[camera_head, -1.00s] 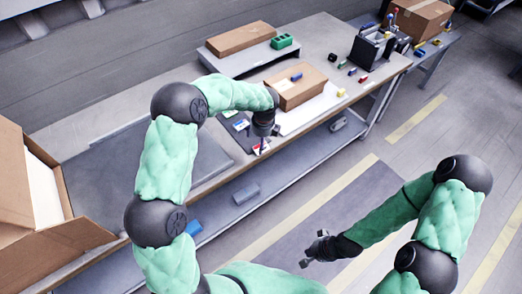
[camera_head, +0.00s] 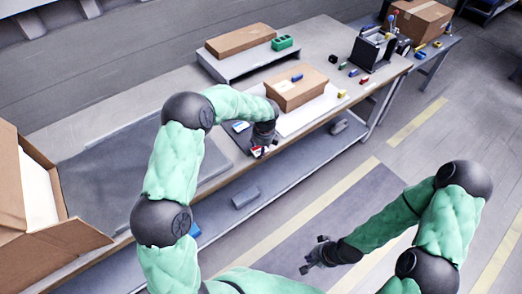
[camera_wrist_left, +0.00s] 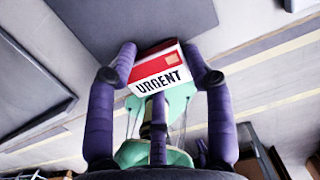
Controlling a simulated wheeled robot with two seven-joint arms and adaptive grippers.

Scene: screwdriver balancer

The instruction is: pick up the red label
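The red label, a red and white card reading "URGENT" (camera_wrist_left: 160,68), lies between the fingertips in the left wrist view. In the head view it shows as a small red and white patch (camera_head: 256,152) under my left gripper, at the table's front edge. My left gripper (camera_head: 261,149) points down over it. Its fingers (camera_wrist_left: 160,58) are spread, one at each side of the label, overlapping its side edges in the picture. I cannot tell whether they touch it. My right gripper (camera_head: 312,256) is open and empty, away from the table above the floor.
A blue label (camera_head: 240,127) lies on the dark mat beside my left gripper. A cardboard box (camera_head: 297,92) stands behind it on a white sheet. A green block (camera_head: 282,43) sits on a raised shelf. A large open carton (camera_head: 75,240) is at left.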

